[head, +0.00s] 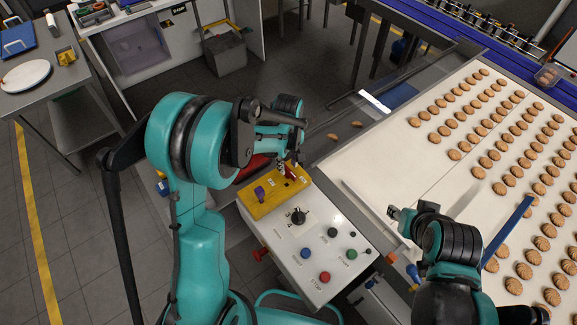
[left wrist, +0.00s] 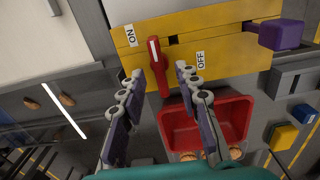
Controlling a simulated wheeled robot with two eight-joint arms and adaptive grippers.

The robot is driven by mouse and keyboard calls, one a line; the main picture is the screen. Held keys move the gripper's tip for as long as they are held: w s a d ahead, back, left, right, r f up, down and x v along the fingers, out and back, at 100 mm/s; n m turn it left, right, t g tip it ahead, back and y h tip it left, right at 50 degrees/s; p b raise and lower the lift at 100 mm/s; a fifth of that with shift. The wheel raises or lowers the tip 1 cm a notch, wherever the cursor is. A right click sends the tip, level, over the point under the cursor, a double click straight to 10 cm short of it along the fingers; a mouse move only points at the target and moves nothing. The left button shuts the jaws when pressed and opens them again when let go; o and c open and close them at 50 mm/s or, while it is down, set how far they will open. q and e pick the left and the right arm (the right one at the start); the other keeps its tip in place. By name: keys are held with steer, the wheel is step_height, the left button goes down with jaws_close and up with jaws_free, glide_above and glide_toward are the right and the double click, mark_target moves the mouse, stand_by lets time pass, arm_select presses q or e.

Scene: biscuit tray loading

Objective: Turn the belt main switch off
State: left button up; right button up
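The yellow switch plate (head: 262,197) lies at the far end of the white control box. In the left wrist view, the plate (left wrist: 226,62) carries a red lever (left wrist: 158,66) with a white stripe, standing at the ON label (left wrist: 130,37). The OFF label (left wrist: 200,59) is to its right. My left gripper (left wrist: 160,80) is open, one finger on each side of the lever in that view; I see no clear contact. In the head view, the left gripper (head: 291,160) is over the plate's far end, partly hidden by my arm. My right gripper (head: 394,213) is right of the box, its fingers unclear.
A purple block-shaped knob (left wrist: 281,35) stands on the same plate. The control box (head: 290,235) has a black rotary knob (head: 298,216) and several coloured buttons. A red bin (left wrist: 206,106) with biscuits is beside the plate. A biscuit-covered belt (head: 448,177) runs at the right.

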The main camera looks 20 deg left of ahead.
mark_target(288, 172)
arm_select(q)
step_height(288, 172, down, 2)
steer(key=shift+w+f, duration=0.15)
steer(key=shift+f, duration=0.1)
steer(key=shift+c, duration=0.3)
jaws_close()
